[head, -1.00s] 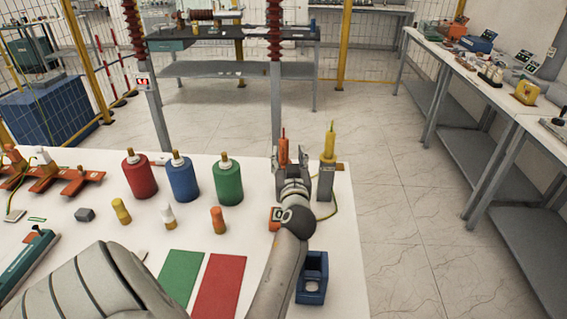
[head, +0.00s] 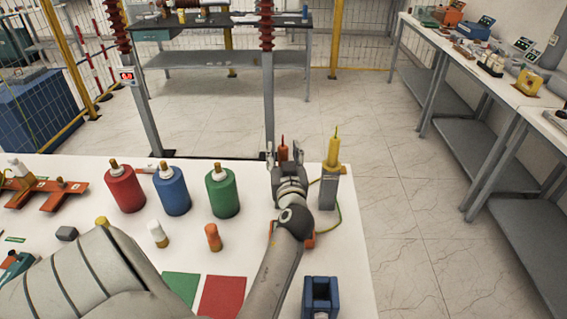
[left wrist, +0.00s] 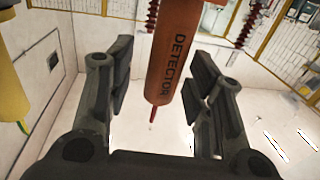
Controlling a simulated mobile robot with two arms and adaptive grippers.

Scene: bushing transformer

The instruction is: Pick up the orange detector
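The orange detector (head: 283,151) stands upright near the far right edge of the white table, with its thin tip up. In the left wrist view its labelled orange body (left wrist: 167,60) lies between the two fingers, with visible gaps on both sides. My left gripper (head: 284,155) is open around it, and the fingers are not closed on it. The same gripper fills the left wrist view (left wrist: 160,90). The detector's lower part is hidden behind my gripper in the head view. My right gripper is not in view.
A yellow detector (head: 333,152) in a grey holder (head: 328,190) stands close to the right of my gripper. Green (head: 222,194), blue (head: 172,192) and red (head: 125,190) cylinders stand to the left. A blue open box (head: 321,290) sits nearer on the table.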

